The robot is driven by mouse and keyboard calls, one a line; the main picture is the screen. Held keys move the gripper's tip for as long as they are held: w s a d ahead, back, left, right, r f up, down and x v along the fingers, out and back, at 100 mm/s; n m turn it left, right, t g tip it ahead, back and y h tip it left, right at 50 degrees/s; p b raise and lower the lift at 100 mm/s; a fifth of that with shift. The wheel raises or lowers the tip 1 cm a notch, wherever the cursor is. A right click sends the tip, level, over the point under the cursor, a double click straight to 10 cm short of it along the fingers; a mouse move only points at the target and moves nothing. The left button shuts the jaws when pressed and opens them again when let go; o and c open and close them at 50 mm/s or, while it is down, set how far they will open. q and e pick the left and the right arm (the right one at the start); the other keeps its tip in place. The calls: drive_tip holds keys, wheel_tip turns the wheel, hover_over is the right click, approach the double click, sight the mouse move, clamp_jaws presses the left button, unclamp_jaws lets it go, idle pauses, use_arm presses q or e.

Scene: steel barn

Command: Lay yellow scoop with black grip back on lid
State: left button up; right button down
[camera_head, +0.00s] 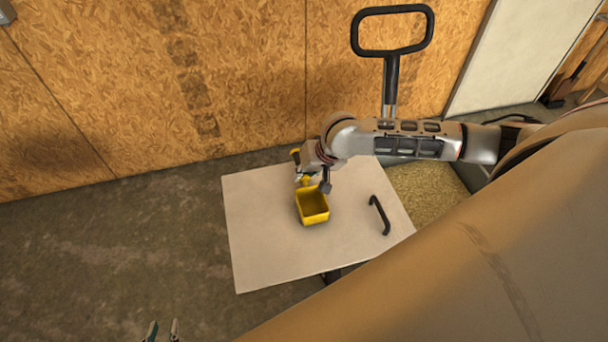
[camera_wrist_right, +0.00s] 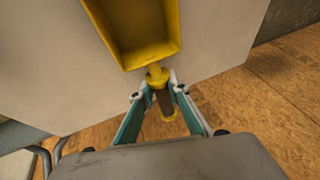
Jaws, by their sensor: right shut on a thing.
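The yellow scoop (camera_head: 312,217) shows its open, empty tray over the pale lid (camera_head: 262,240). Its dark grip with yellow ends points toward the back wall. My right gripper (camera_head: 308,179) is shut on the grip. In the right wrist view my right gripper (camera_wrist_right: 158,96) has a finger on each side of the grip, just behind the scoop's yellow tray (camera_wrist_right: 150,53). The lid (camera_wrist_right: 218,52) lies behind the scoop there. I cannot tell whether the scoop touches the lid. My left gripper (camera_head: 162,332) shows only its fingertips at the bottom edge, apart and empty.
The lid's black handle (camera_head: 380,215) stands up on its right part. Beside the lid is an open part with grainy, straw-coloured fill (camera_head: 430,192). A black push handle (camera_head: 391,55) rises behind it. A chipboard wall (camera_head: 240,70) closes the back; the concrete floor at left is clear.

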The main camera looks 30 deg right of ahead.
drive_tip(key=c, duration=2)
unclamp_jaws()
drive_tip(key=shift+o, duration=0.2)
drive_tip(key=p+v, duration=0.3)
drive_tip(key=v, duration=0.9)
